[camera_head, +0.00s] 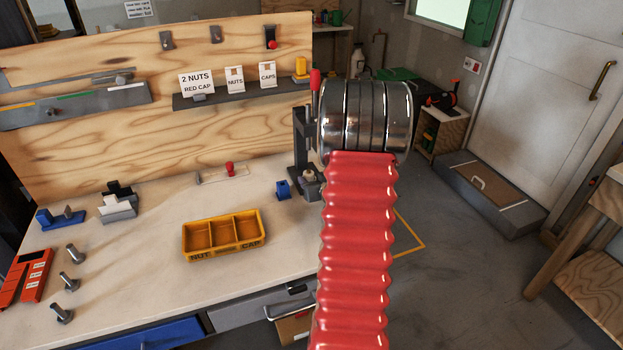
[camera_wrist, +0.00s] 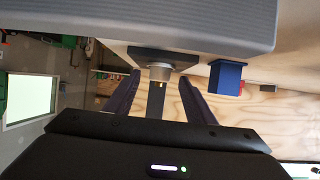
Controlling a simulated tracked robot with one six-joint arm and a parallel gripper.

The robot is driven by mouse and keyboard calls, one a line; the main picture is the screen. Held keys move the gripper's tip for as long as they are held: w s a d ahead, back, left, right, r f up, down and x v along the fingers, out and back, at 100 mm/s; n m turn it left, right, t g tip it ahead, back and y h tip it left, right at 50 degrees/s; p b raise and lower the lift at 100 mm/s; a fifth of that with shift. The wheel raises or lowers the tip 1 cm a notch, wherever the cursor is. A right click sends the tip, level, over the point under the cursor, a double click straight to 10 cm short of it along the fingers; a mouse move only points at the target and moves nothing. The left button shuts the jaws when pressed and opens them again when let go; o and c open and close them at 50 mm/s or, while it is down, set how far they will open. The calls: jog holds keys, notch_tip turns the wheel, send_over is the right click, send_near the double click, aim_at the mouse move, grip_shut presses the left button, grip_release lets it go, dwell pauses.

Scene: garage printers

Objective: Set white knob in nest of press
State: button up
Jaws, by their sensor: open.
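The press (camera_head: 300,150) stands at the right end of the bench, dark with a red-tipped lever, partly covered by my arm in the head view. A pale grey round piece (camera_head: 309,187), which looks like the nest, sits low on it. This piece also shows in the upside-down wrist view (camera_wrist: 160,70). My gripper (camera_wrist: 161,77) is open, with its fingers apart on either side of the line to the press and nothing visibly held. The head view hides the gripper behind my arm. I cannot clearly make out a white knob; I cannot tell whether it is in the nest.
A yellow sectioned tray (camera_head: 223,255), a red knob (camera_head: 230,168) and several bolts (camera_head: 70,283) are on the bench. A wooden backboard (camera_head: 130,155) rises behind. The bench middle has free room.

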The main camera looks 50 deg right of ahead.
jog(key=v, duration=1.1)
jog(key=shift+s+r, duration=0.1)
jog(key=shift+s, duration=0.1)
jog(key=shift+w+a, duration=0.1)
jog(key=w+a+r+n+g+y, duration=0.1)
jog(key=w+a+r, duration=0.3)
jog(key=a, duration=0.5)
jog(key=w+a+r+n+g, duration=0.1)
jog(key=a+r+g, duration=0.1)
jog(key=a+r, duration=0.6)
jog(key=s+a+n+g+y, duration=0.1)
jog(key=s+a, duration=0.3)
jog(key=a, duration=0.5)
jog(key=s+a+r+n+y, duration=0.1)
jog(key=s+a+n+y, duration=0.1)
jog(key=s+a, duration=0.3)
jog(key=s+a+n+g+y, duration=0.1)
jog(key=s+a+y, duration=0.2)
jog(key=a, duration=1.1)
jog(key=shift+s+r+g, duration=0.3)
jog(key=shift+s+r, duration=0.05)
jog(key=shift+s, duration=0.55)
jog(key=shift+a, duration=0.15)
